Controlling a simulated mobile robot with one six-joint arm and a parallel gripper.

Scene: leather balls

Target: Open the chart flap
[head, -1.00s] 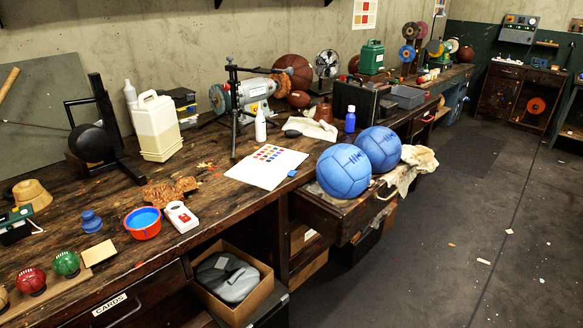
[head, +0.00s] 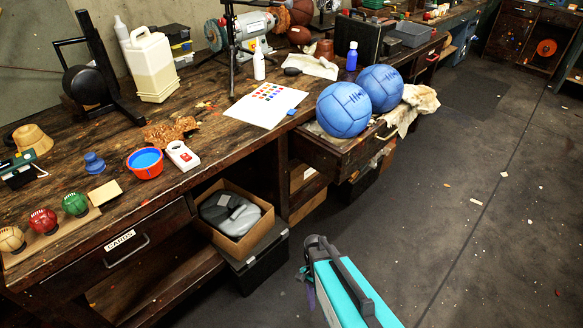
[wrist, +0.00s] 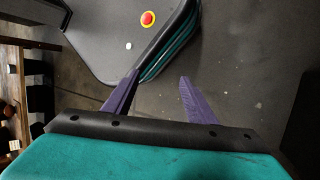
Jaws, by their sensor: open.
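A white chart sheet (head: 262,103) with rows of coloured squares lies on the workbench near its front edge, left of two blue balls. A small blue tab (head: 291,112) shows at its right corner. I cannot tell whether the sheet is a flap or how it is hinged. My gripper (wrist: 160,76) is open, with two purple fingers apart and nothing between them. In the head view my arm is low in front of the bench, over the floor, well away from the chart. The chart does not show in the wrist view.
An open drawer (head: 352,152) with a blue ball (head: 343,109) and another blue ball (head: 380,88) juts out right of the chart. A black tripod (head: 232,45) stands behind the chart. A cardboard box (head: 240,243) sits below the bench. The floor at right is mostly clear.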

